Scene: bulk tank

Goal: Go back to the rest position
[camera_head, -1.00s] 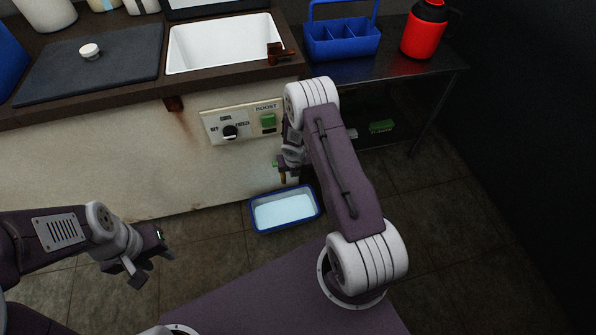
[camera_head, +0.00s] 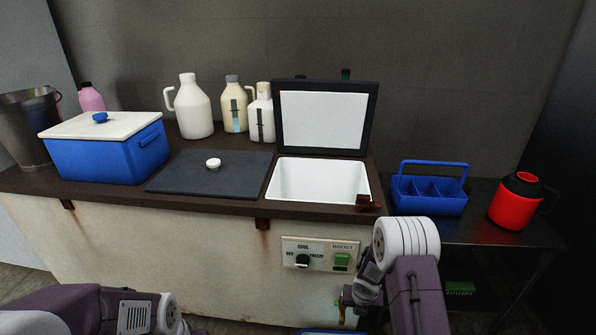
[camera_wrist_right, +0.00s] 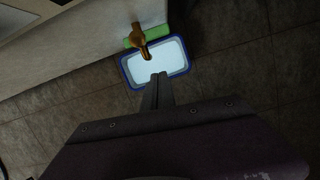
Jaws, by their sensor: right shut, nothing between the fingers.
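My right gripper (camera_wrist_right: 158,80) shows in the right wrist view with its two fingers together and nothing between them. It is above the floor near the blue-rimmed tray (camera_wrist_right: 180,72), its fingertips overlapping the tray's near edge in the picture. In the head view my right arm stands in front of the counter at the lower right; its fingers cannot be made out there. My left arm comes in at the bottom left of the head view, and its fingers are below the picture's edge.
A brass tap (camera_wrist_right: 140,38) hangs over the tray. The counter front holds a control panel (camera_head: 320,257). On top are a blue cooler (camera_head: 105,158), a dark lid (camera_head: 210,178), jugs and an open tank (camera_head: 320,181). A blue caddy (camera_head: 428,199) and red flask (camera_head: 515,203) stand right.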

